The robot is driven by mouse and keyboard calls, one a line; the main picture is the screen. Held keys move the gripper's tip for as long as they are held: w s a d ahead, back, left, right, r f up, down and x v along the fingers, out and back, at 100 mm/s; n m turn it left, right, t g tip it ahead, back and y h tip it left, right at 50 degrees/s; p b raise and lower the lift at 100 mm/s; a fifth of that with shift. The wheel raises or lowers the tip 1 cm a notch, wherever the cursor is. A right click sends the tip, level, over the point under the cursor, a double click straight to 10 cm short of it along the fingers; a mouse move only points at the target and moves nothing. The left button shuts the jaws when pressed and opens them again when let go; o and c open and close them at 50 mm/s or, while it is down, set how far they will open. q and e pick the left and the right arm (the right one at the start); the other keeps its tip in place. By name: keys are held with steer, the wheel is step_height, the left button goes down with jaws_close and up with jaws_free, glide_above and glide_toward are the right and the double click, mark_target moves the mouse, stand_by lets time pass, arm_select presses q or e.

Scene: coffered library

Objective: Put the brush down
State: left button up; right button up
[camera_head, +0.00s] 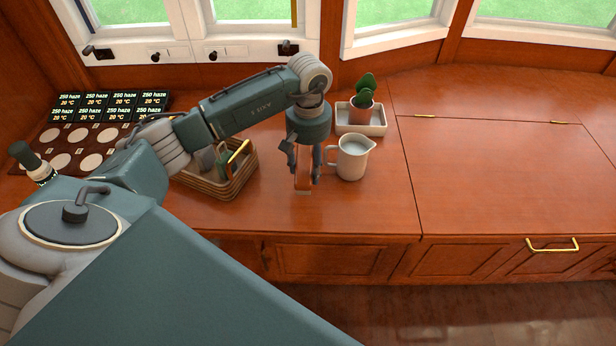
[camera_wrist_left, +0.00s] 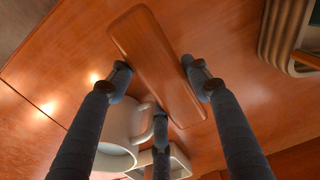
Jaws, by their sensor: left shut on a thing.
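The brush (camera_head: 303,183) has an orange-brown wooden body with a pale lower edge. My left gripper (camera_head: 304,166) points down over the wooden counter (camera_head: 270,210) and is shut on the brush. In the left wrist view the brush's long flat wooden back (camera_wrist_left: 155,60) lies between my left gripper's fingers (camera_wrist_left: 157,80). The brush is at or just above the counter; I cannot tell whether it touches. My right gripper is not in view.
A white pitcher (camera_head: 351,158) stands close to the right of the brush. A wicker basket (camera_head: 232,185) holding several items is to its left. Behind are a potted cactus (camera_head: 362,97) and white tray (camera_head: 379,130). The counter at right (camera_head: 500,170) is clear.

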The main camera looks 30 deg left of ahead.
arm_select(q)
step_height(320, 180, down, 4)
steer(key=shift+f+b, duration=0.1)
steer(key=shift+b, duration=0.2)
steer(key=shift+f, duration=0.2)
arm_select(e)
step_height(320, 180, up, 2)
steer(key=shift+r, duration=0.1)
arm_select(q)
steer(key=o, duration=1.3)
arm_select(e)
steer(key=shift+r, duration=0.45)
arm_select(q)
steer(key=shift+r, duration=0.1)
